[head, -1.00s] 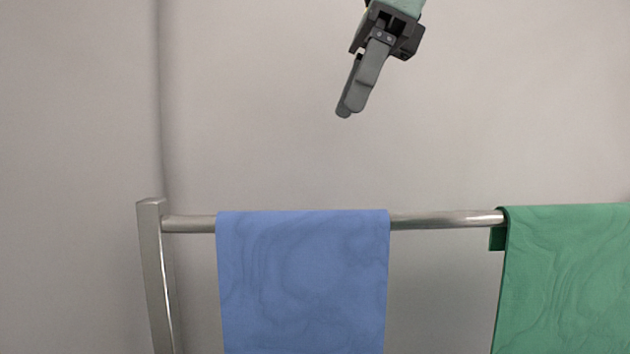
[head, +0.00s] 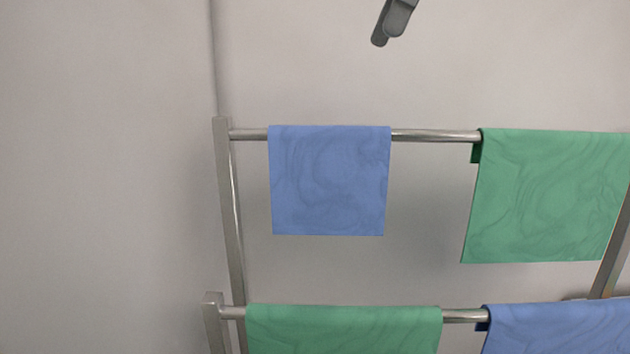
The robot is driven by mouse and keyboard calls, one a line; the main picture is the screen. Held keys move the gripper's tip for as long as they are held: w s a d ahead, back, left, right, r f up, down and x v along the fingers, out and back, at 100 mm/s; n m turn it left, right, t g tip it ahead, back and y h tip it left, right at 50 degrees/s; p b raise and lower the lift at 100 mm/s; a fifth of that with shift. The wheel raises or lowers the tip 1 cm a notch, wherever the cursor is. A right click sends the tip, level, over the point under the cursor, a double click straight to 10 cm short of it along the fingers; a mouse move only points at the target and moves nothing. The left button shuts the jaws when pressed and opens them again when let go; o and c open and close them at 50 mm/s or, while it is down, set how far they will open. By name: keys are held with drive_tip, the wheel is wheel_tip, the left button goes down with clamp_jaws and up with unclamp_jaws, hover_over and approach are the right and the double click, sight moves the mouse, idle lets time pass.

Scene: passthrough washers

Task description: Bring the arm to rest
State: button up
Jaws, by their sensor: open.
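My gripper (head: 388,32) shows only by its grey fingers at the top edge of the head view. It is above the upper rail of a metal rack, apart from it, and nothing shows between the fingers. The rest of my arm is out of view. A blue cloth (head: 329,180) hangs over the upper rail (head: 435,136), below the gripper. A green cloth (head: 545,197) hangs on the same rail to the right.
A lower rail (head: 462,316) carries another green cloth (head: 343,331) and another blue cloth (head: 560,331). A metal post (head: 229,205) stands at the left, another (head: 613,250) at the right. Plain wall (head: 100,170) fills the left side.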

drive_tip(key=s+a+f+n+h+b, duration=0.15)
drive_tip(key=f+n, duration=0.25)
drive_tip(key=f, duration=0.5)
drive_tip(key=s+f+n+b, duration=0.2)
drive_tip(key=f+n+b, duration=0.15)
drive_tip(key=f, duration=0.45)
drive_tip(key=s+a+f+n+b, duration=0.1)
drive_tip(key=f+n, duration=0.3)
drive_tip(key=f, duration=0.5)
drive_tip(key=s+d+f+n+b, duration=0.2)
drive_tip(key=s+f+n, duration=0.2)
drive_tip(key=f, duration=0.4)
drive_tip(key=s+d+f+n+h+b, duration=0.1)
drive_tip(key=s+d+f+n, duration=0.2)
drive_tip(key=f, duration=0.6)
drive_tip(key=s+d+f+n+h+b, duration=0.1)
drive_tip(key=s+d+f+n+b, duration=0.1)
drive_tip(key=s+f+n, duration=0.4)
wheel_tip(320, 180, down, 2)
drive_tip(key=shift+s+d+f+n+b, duration=0.25)
drive_tip(key=shift+d+n+b, duration=0.1)
drive_tip(key=shift+d+n, duration=0.45)
